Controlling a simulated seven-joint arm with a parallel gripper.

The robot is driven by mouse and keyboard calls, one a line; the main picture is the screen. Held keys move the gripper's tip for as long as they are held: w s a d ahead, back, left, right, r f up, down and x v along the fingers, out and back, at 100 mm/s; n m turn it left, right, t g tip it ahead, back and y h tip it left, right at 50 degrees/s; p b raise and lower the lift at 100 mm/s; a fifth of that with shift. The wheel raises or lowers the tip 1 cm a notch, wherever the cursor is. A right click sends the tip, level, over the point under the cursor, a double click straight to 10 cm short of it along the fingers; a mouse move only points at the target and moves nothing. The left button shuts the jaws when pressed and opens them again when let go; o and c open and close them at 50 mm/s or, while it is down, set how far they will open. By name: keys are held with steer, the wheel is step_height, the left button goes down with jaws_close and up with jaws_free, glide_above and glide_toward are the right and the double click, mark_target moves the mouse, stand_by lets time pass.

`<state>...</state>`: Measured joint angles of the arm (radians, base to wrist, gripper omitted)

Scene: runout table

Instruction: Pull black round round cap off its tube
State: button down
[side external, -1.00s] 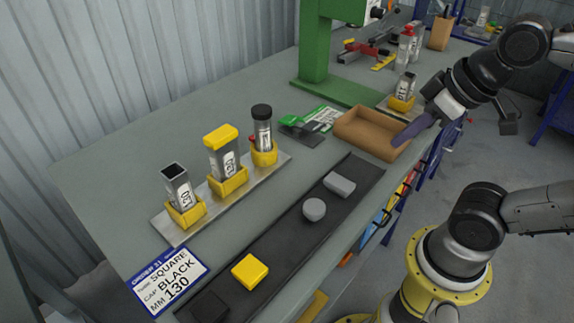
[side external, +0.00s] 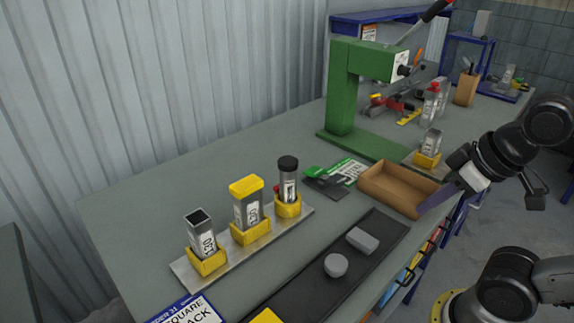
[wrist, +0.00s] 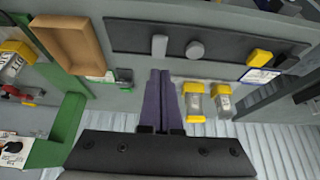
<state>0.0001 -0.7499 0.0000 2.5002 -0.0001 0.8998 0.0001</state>
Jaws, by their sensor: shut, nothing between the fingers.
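The black round cap (side external: 288,163) sits on top of a clear tube (side external: 288,187) with a white label. The tube stands upright in a yellow holder (side external: 288,208), at the right end of a row on a metal plate. My gripper (side external: 424,208) has purple fingers, shut and empty, at the right end of the brown tray, well to the right of the capped tube. In the wrist view the closed fingers (wrist: 160,73) point over the bench. The black cap cannot be made out there; the fingers may hide it.
Beside the capped tube stand a yellow-capped square tube (side external: 247,205) and an open square tube (side external: 202,232). The brown tray (side external: 375,195) lies between them and my gripper. A dark mat (side external: 300,292) holds loose caps. A green press (side external: 343,95) stands behind.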

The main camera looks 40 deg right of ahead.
steer(key=c, duration=1.2)
jaws_free()
steer(key=shift+o, duration=1.3)
steer(key=shift+s+f+m, duration=0.15)
steer(key=shift+s+m, duration=0.1)
steer(key=shift+m, duration=0.25)
steer(key=shift+o, duration=1.2)
steer(key=shift+s+r+m, duration=0.1)
steer(key=shift+r+m, duration=0.25)
steer(key=shift+m, duration=0.25)
steer(key=o, duration=0.6)
steer(key=w+r+m+g, duration=0.1)
steer(key=w+r+m, duration=0.3)
steer(key=r, duration=0.5)
steer(key=shift+r+m, duration=0.15)
steer(key=shift+m, duration=0.55)
steer(key=w+r+m+g, duration=0.2)
steer(key=w+r+m, duration=0.3)
steer(key=w+r, duration=0.4)
steer(key=m+g, duration=0.3)
glide_above(288, 160)
step_height(288, 160, down, 9)
step_height(288, 160, down, 14)
steer(key=shift+r, duration=0.2)
